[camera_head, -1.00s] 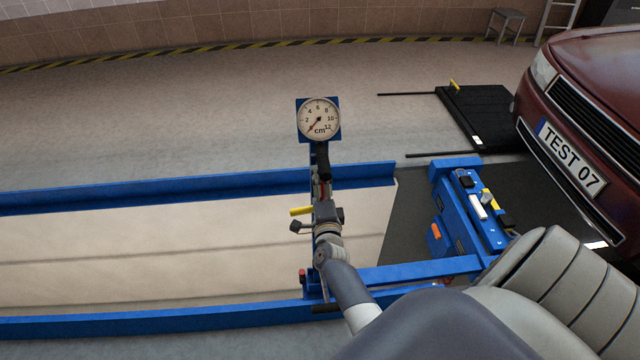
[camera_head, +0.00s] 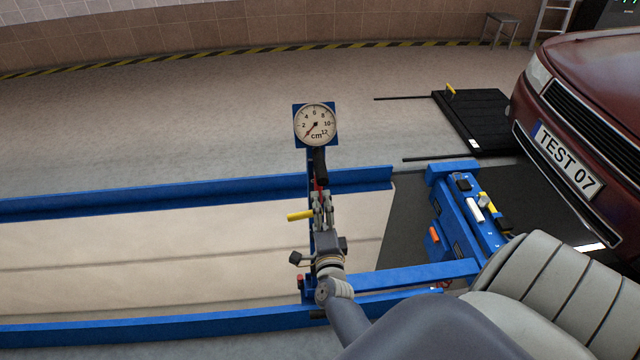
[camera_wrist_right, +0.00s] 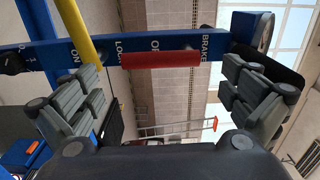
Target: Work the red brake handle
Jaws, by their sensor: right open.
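The red brake handle (camera_wrist_right: 160,59) lies across the middle of the right wrist view, in front of a blue panel (camera_wrist_right: 212,38) lettered BRAKE, OFF and LOCK. My right gripper (camera_wrist_right: 165,92) is open, one finger at each side of the view, with the handle beyond and between them; I see no contact. In the head view this gripper (camera_head: 323,205) is at the blue post, below the round cm gauge (camera_head: 316,124), and only a sliver of red shows there. The gauge needle points to the lower left. My left gripper is not in view.
A yellow handle (camera_head: 300,215) sticks out left of the post and shows close to one finger in the wrist view (camera_wrist_right: 80,32). Blue rails (camera_head: 150,204) frame the pit. A blue jack unit (camera_head: 465,215) and a dark red car (camera_head: 590,100) stand to the right.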

